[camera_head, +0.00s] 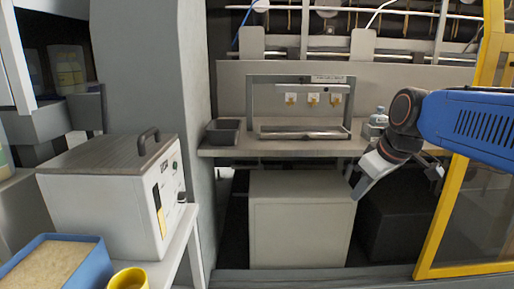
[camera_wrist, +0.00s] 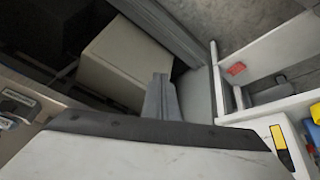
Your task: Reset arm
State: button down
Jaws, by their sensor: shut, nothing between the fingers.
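My blue arm reaches in from the right in the head view. My gripper (camera_head: 361,188) points down and to the left, in front of the shelf's right part and beside the beige box below. In the wrist view my gripper (camera_wrist: 161,80) shows as a grey tip with its fingers together. It is shut and empty, and it touches nothing that I can see.
A beige box (camera_head: 302,219) stands under the metal shelf (camera_head: 225,152). A yellow frame (camera_head: 441,220) is at right. A white machine (camera_head: 105,200) is at left.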

jog(key=s+d+f+m+h, duration=0.1)
jog(key=s+f+m, duration=0.5)
jog(key=s+f, duration=0.9)
jog(key=s+d, duration=0.1)
jog(key=s, duration=0.2)
jog(key=shift+s+d+f+g+h, duration=0.2)
jog(key=shift+s+d+g+h, duration=0.1)
jog(key=shift+s+d, duration=0.1)
